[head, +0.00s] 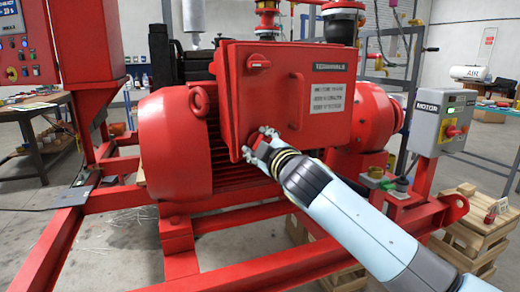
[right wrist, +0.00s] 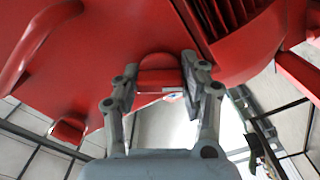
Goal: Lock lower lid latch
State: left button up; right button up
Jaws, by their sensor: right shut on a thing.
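The red terminal box lid (head: 322,80) carries a "TERMINALS" label and a vertical handle. The upper lid latch (head: 258,62) is a red knob at the lid's left edge. The lower lid latch (right wrist: 158,72) shows as a red tab between the fingers of my right gripper (head: 260,146) in the right wrist view. My right gripper is shut on this latch at the lid's lower left. In the head view the fingers largely cover the latch, so its turn angle is hard to tell. My left gripper is not in view.
The ribbed red motor (head: 170,145) lies behind and below the box. The red skid frame (head: 60,240) runs across the front. A grey motor control box (head: 443,122) stands at the right, near wooden crates (head: 475,235). The lid handle (right wrist: 30,45) also shows in the wrist view.

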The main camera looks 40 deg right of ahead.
jog(key=m+b, duration=0.2)
jog(key=m, duration=0.4)
jog(key=shift+f, duration=0.2)
jog(key=m+b, duration=0.1)
jog(key=m, duration=0.4)
jog(key=shift+r+b, duration=0.1)
jog(key=shift+b, duration=0.25)
jog(key=shift+m, duration=0.3)
jog(key=o, duration=1.2)
jog(key=v, duration=1.2)
jog(key=shift+r, duration=0.1)
